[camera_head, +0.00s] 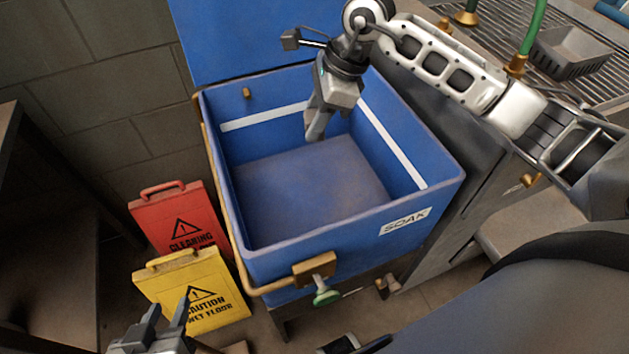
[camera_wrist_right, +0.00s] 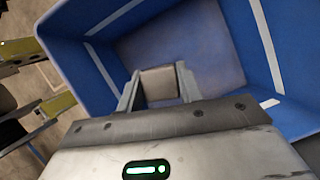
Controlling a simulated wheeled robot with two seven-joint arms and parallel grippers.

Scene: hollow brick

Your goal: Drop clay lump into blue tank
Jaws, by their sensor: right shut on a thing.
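The blue tank (camera_head: 340,232) is an open box labelled SOAK with white stripes inside. A flat grey-blue surface fills its bottom; I cannot tell whether it is water or floor. My right gripper (camera_head: 316,132) points down inside the tank's opening, near its back wall. In the right wrist view my right gripper (camera_wrist_right: 158,88) is shut on a brownish block, the clay lump (camera_wrist_right: 159,83), held between its fingers with the tank interior beyond. The lump is mostly hidden in the head view. My left gripper (camera_head: 166,312) is open and empty at the lower left, outside the tank.
A raised blue lid (camera_head: 235,40) stands behind the tank. Red (camera_head: 178,220) and yellow (camera_head: 195,290) warning signs stand left of it. A brass fitting with a green handle (camera_head: 326,297) sticks out in front. A ribbed counter with a grey basket (camera_head: 575,55) is at the upper right.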

